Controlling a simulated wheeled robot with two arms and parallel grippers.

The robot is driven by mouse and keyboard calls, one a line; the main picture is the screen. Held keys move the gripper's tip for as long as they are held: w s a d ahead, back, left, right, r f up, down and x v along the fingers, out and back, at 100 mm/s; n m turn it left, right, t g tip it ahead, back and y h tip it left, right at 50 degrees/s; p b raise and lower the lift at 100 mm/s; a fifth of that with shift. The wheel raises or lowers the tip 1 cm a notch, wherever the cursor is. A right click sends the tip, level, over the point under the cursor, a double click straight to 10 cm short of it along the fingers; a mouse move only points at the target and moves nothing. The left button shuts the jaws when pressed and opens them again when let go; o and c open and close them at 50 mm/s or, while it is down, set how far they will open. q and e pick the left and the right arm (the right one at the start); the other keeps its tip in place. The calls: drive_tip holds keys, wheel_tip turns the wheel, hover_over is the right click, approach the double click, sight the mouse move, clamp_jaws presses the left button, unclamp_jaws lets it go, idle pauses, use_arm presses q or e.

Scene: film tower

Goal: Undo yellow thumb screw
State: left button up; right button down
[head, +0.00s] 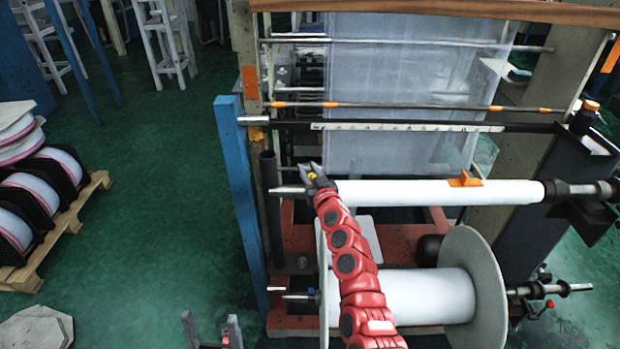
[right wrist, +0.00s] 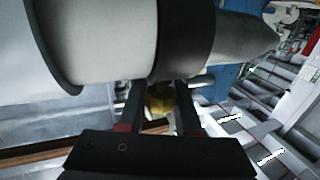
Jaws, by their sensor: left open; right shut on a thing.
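The yellow thumb screw (right wrist: 160,98) shows between the two dark fingers of my right gripper (right wrist: 161,100) in the right wrist view, beside the black collar (right wrist: 184,40) at the end of the roll. The fingers are shut on it and hide part of it. In the head view only a small bit of yellow (head: 312,177) shows by my right gripper (head: 313,171), at the left end of the upper white roll (head: 410,193). My left gripper (head: 211,330) is low at the bottom edge of the head view, open and empty, away from the screw.
A large white-flanged spool (head: 485,285) sits below the upper roll. A blue post (head: 240,200) stands left of the rolls. An orange piece (head: 465,180) rests on the upper roll. A pallet (head: 60,225) with rolls is at far left. The green floor (head: 150,220) between is clear.

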drive_tip(key=shift+a+f+n+g+y+b, duration=0.15)
drive_tip(key=shift+n+y+b, duration=0.15)
drive_tip(key=shift+b, duration=0.35)
drive_tip(key=shift+d+f+n+g+y+b, duration=0.1)
drive_tip(key=shift+n+g+y+b, duration=0.1)
drive_tip(key=shift+y+b, duration=0.3)
drive_tip(key=shift+a+r+b, duration=0.1)
drive_tip(key=shift+r+b, duration=0.05)
drive_tip(key=shift+b, duration=0.25)
drive_tip(key=shift+s, duration=0.1)
drive_tip(key=c, duration=0.6)
unclamp_jaws()
drive_tip(key=shift+r, duration=0.1)
drive_tip(key=shift+b+v, duration=2.85)
drive_tip(key=shift+v, duration=5.8)
